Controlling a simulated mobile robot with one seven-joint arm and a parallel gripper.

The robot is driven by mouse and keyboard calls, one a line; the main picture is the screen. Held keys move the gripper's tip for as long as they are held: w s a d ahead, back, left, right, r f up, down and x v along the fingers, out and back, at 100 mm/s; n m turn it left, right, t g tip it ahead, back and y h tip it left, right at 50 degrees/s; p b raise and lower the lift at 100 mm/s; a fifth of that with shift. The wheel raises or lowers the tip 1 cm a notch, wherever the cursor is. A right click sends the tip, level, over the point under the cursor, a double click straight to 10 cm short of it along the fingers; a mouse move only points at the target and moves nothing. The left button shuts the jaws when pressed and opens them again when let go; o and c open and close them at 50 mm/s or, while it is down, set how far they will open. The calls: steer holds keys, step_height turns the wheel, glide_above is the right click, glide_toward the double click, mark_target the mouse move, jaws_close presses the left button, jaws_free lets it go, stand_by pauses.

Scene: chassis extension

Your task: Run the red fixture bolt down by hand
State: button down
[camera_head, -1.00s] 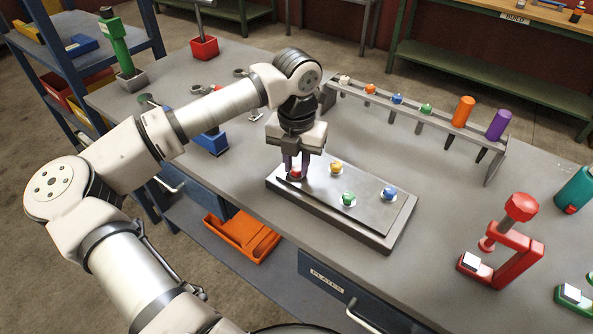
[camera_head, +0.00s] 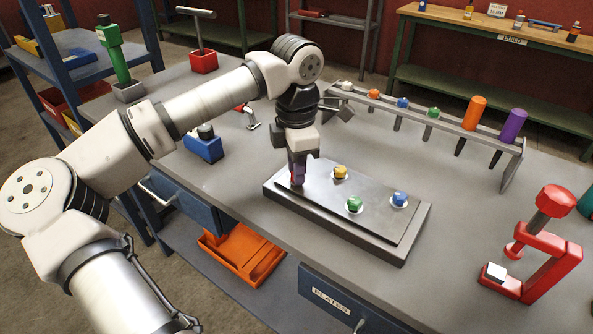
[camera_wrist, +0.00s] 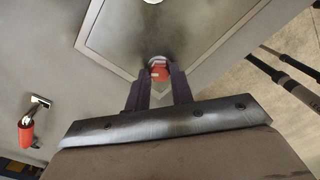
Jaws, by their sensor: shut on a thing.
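The red bolt (camera_wrist: 159,73) sits at a corner of the flat metal fixture plate (camera_head: 330,222). In the wrist view its red head is between my fingertips, with a pale ring around its far side. My gripper (camera_head: 298,178) points down over that corner and is shut on the red bolt. In the head view the fingers hide most of the bolt (camera_head: 295,183). A yellow bolt (camera_head: 340,172), a green bolt (camera_head: 354,204) and a blue bolt (camera_head: 399,199) sit at the plate's other corners, each in a pale ring. How deep the red bolt sits cannot be told.
A rack (camera_head: 415,117) with coloured pieces stands behind the plate. A red clamp (camera_head: 535,245) stands at the right. A blue block (camera_head: 204,146) stands at the left. The bench between plate and clamp is clear.

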steer(key=m+b, duration=0.1)
steer(key=m, duration=0.5)
stand_by(0.6)
steer(key=c, duration=1.2)
jaws_free()
steer(key=shift+r, duration=0.1)
step_height(320, 180, up, 14)
steer(key=shift+f, duration=0.2)
